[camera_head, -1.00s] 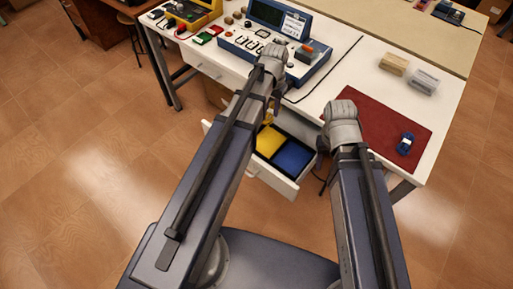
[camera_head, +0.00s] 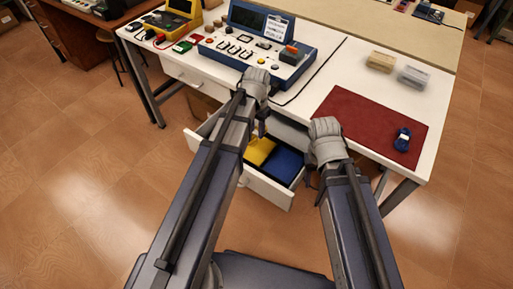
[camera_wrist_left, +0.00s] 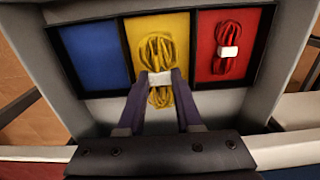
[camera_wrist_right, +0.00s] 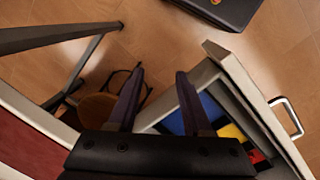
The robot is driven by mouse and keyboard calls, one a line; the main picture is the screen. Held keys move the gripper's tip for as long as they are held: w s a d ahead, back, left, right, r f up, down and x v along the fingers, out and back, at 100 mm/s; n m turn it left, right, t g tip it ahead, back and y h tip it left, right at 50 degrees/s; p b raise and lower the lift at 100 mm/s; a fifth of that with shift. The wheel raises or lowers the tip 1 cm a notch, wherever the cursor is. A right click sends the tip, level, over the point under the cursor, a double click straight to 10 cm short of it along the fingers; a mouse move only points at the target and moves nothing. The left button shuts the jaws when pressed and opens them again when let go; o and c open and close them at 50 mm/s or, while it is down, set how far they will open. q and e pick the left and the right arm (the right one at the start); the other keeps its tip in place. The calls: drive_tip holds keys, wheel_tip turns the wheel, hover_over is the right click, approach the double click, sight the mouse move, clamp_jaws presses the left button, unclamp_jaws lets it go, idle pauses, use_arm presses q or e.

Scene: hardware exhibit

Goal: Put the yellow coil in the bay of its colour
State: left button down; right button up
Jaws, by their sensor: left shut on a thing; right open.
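The yellow coil (camera_wrist_left: 157,50) with a white band is between the fingers of my left gripper (camera_wrist_left: 158,88), which is shut on it. In the left wrist view the coil lies over the yellow bay (camera_wrist_left: 182,24) of the open drawer (camera_head: 273,194); I cannot tell whether it touches the bay floor. The blue bay (camera_wrist_left: 92,55) is empty and the red bay (camera_wrist_left: 250,78) holds a red coil (camera_wrist_left: 229,50). In the head view my left arm hides the yellow coil. My right gripper (camera_wrist_right: 158,75) is open and empty beside the drawer.
A blue coil (camera_head: 402,139) lies on the dark red mat (camera_head: 350,118) on the white table (camera_head: 345,75). A blue instrument (camera_head: 250,50) and two small boxes stand further back. The drawer's front wall and handle (camera_wrist_right: 287,117) show in the right wrist view.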

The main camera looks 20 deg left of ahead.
sight(256, 149)
use_arm(q)
drive_tip(key=shift+f+b, duration=3.3)
drive_tip(key=shift+f, duration=0.55)
drive_tip(key=shift+f, duration=0.1)
drive_tip(key=shift+f, duration=0.15)
drive_tip(key=c, duration=0.6)
unclamp_jaws()
drive_tip(key=shift+r, duration=0.25)
wheel_tip(256, 149, up, 12)
drive_tip(key=p, duration=1.2)
drive_tip(key=shift+y, duration=0.6)
drive_tip(key=s+d, duration=0.3)
drive_tip(key=s, duration=0.1)
drive_tip(key=s+d, duration=0.4)
drive_tip(key=s, duration=0.1)
drive_tip(key=s+d, duration=0.3)
drive_tip(key=s, duration=0.2)
drive_tip(key=shift+s+d, duration=0.15)
drive_tip(key=shift+d, duration=0.1)
